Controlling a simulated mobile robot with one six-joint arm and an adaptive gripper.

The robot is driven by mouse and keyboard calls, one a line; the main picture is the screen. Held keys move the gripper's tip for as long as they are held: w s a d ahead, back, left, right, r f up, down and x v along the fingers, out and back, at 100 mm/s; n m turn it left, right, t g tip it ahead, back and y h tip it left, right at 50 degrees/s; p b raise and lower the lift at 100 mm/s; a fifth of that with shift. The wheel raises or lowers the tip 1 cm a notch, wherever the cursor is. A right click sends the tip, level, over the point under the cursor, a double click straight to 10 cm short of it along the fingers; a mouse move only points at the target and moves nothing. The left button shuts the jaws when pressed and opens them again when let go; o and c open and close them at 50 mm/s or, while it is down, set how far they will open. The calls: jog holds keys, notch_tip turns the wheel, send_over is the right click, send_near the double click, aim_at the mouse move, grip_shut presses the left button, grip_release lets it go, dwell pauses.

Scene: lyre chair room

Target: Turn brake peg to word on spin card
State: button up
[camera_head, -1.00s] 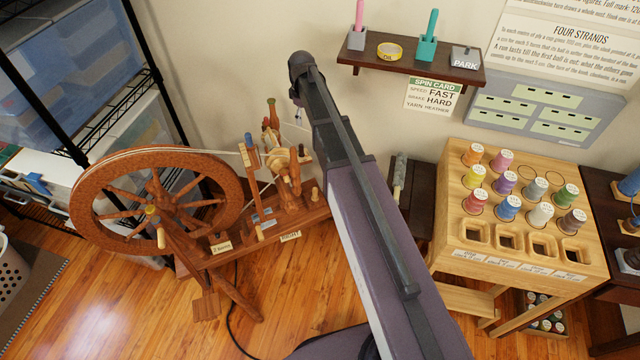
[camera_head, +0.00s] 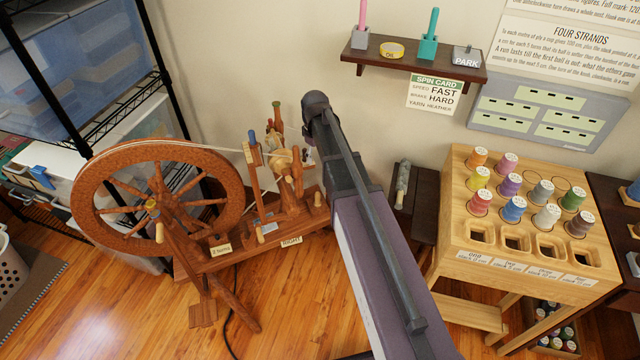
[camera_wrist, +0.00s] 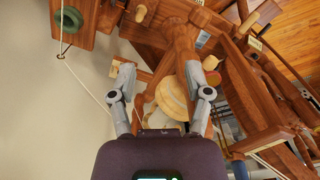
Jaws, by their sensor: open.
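The spin card (camera_head: 434,93) hangs below the wall shelf and reads SPEED FAST, BRAKE HARD, YARN HEATHER. The wooden spinning wheel (camera_head: 157,195) stands at left, with its flyer and bobbin assembly (camera_head: 285,165) at the right end of its bench. Contact is unclear.
A wall shelf (camera_head: 412,60) holds small holders and a tape roll. A wooden spool stand (camera_head: 530,225) with several coloured spools is at right, beside a dark stool (camera_head: 414,197). A black wire rack (camera_head: 165,75) stands at left. The floor (camera_head: 290,300) in front is partly clear.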

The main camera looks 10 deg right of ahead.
jog(key=s+f+m+b, duration=0.1)
jog(key=s+f+b, duration=0.3)
jog(key=f, duration=0.1)
jog(key=shift+s+m, duration=0.3)
jog(key=shift+f, duration=0.1)
dwell(0.4)
jog(key=s+m, duration=0.5)
jog(key=s, duration=1.1)
notch_tip(320, 180, up, 16)
jog(key=p, duration=1.5)
jog(key=shift+f, duration=0.25)
